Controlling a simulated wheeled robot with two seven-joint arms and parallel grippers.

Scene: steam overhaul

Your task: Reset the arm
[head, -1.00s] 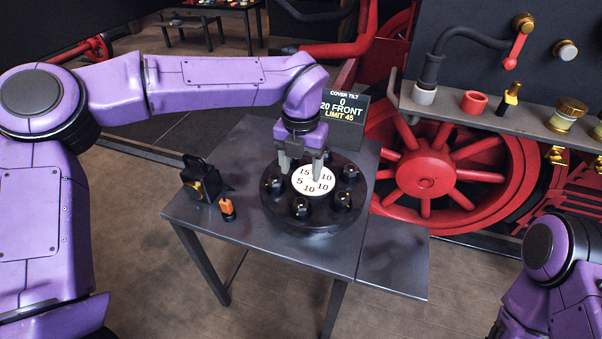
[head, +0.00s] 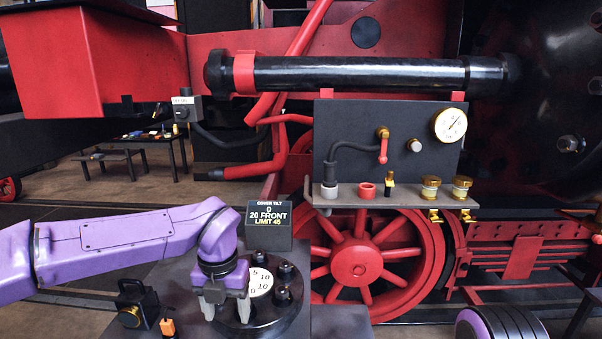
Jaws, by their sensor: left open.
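My left gripper (head: 226,307) points down over the left side of the round black cover (head: 275,318), with its two grey fingers apart and nothing visible between them. The cover carries a white numbered dial (head: 260,284) and black knobs around its rim; the gripper hides part of both. Whether the fingertips touch the cover I cannot tell. A small display (head: 269,228) behind it reads "COVER TILT 0, 20 FRONT, LIMIT 45". My right arm (head: 500,323) shows only in part at the lower right; its gripper is out of view.
The dark table (head: 335,322) holds a black device (head: 136,304) and an orange-topped item (head: 168,326) at left. Behind stands a red wheel (head: 356,262) below a panel (head: 340,118) with a gauge (head: 450,124), and a shelf (head: 400,198) of small fittings. A far table stands at left.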

